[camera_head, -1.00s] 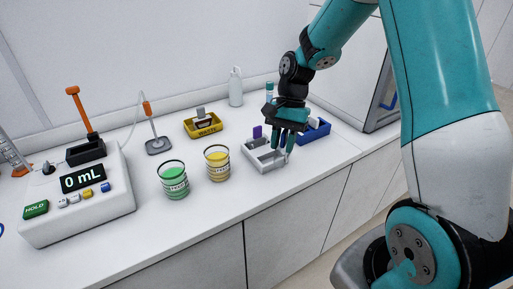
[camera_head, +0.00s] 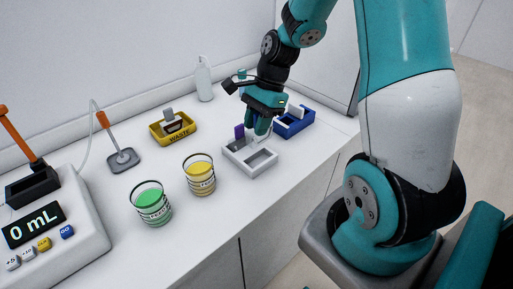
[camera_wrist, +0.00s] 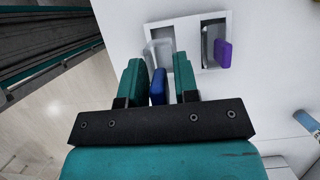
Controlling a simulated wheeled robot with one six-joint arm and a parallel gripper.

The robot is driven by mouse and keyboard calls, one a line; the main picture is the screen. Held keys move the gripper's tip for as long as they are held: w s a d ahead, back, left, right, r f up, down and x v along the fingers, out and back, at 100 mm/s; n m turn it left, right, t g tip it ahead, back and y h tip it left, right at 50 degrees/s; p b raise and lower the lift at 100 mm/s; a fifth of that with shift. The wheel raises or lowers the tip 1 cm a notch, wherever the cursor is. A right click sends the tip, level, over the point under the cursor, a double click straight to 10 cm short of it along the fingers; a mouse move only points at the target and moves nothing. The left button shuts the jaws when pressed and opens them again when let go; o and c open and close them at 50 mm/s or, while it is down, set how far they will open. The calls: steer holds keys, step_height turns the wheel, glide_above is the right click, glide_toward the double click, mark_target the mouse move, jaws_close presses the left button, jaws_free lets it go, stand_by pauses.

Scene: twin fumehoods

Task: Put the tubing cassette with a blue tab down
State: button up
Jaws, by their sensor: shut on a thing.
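My gripper (camera_head: 262,130) is shut on the blue tab (camera_wrist: 157,90) of the tubing cassette, which sits between the two fingers in the wrist view. The cassette's pale looped body (camera_wrist: 160,52) extends beyond the fingertips, over one compartment of the light grey two-compartment tray (camera_head: 262,169). The tray also shows in the wrist view (camera_wrist: 188,22). I cannot tell whether the cassette touches the tray floor. A cassette with a purple tab (camera_head: 239,131) stands in the other compartment; its tab also shows in the wrist view (camera_wrist: 224,54).
A blue tray (camera_head: 291,130) with a white piece stands behind, to the right. A yellow waste bin (camera_head: 178,137), beakers of yellow (camera_head: 200,181) and green liquid (camera_head: 152,205), and a white bottle (camera_head: 203,80) stand leftward. The bench front is close to the grey tray.

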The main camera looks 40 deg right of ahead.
step_height(320, 180, down, 8)
stand_by(0.4)
steer(key=shift+f, duration=0.15)
steer(key=o, duration=1)
steer(key=v, duration=1.2)
steer(key=s+a+r+n, duration=0.2)
steer(key=a+r+n, duration=0.4)
steer(key=a, duration=0.4)
steer(key=s+a+r+n, duration=0.1)
steer(key=s+a+n, duration=0.3)
steer(key=a+n, duration=0.1)
steer(key=s+a+r+n, duration=0.1)
steer(key=s+a+n, duration=0.3)
steer(key=n, duration=0.3)
steer(key=s+a+r+n, duration=0.2)
steer(key=s+a+n, duration=0.3)
steer(key=s+n, duration=0.1)
steer(key=shift+s+a+n+b, duration=0.25)
steer(key=shift+a+n+b, duration=0.1)
steer(key=shift+n+b, duration=0.05)
